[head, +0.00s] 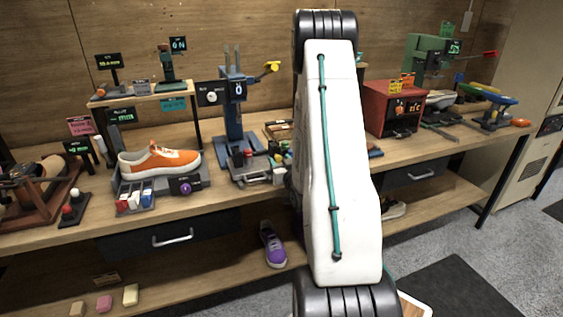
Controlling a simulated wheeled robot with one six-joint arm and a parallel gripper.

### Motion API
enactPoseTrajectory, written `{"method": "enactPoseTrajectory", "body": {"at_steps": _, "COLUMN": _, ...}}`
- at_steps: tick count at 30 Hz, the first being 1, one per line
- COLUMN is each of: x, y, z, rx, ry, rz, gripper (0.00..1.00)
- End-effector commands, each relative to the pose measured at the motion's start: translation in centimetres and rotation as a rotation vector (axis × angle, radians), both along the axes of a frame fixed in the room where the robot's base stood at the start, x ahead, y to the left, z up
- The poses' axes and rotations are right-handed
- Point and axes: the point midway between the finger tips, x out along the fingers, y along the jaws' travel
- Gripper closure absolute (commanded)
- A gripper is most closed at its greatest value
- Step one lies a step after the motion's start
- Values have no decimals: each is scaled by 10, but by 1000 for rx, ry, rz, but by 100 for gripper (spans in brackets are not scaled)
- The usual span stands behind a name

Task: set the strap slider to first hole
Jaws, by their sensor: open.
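I cannot make out a strap slider or its holes in the head view. A brown wooden frame (62,196) with dark parts stands at the far left of the bench; whether it carries a strap is too small to tell. My white arm link with a teal cable fills the middle of the head view and hides part of the bench behind it. My gripper does not show.
The bench (225,190) holds an orange sneaker (160,160) on a grey stand, a blue press (233,110), a red box (393,108) and a green machine (428,60). A drawer (170,240) is below. A purple sneaker (272,245) sits on the lower shelf.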

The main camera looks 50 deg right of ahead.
Motion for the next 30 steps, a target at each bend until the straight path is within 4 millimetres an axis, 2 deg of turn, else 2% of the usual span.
{"method": "enactPoseTrajectory", "body": {"at_steps": 9, "x": -45, "y": 23, "z": 0, "rx": 2, "ry": 1, "rz": -7, "gripper": 54}}
{"method": "enactPoseTrajectory", "body": {"at_steps": 14, "x": -61, "y": 33, "z": 0, "rx": 1, "ry": 0, "rz": -7, "gripper": 54}}
{"method": "enactPoseTrajectory", "body": {"at_steps": 30, "x": -66, "y": 35, "z": 0, "rx": 0, "ry": 0, "rz": -7, "gripper": 54}}
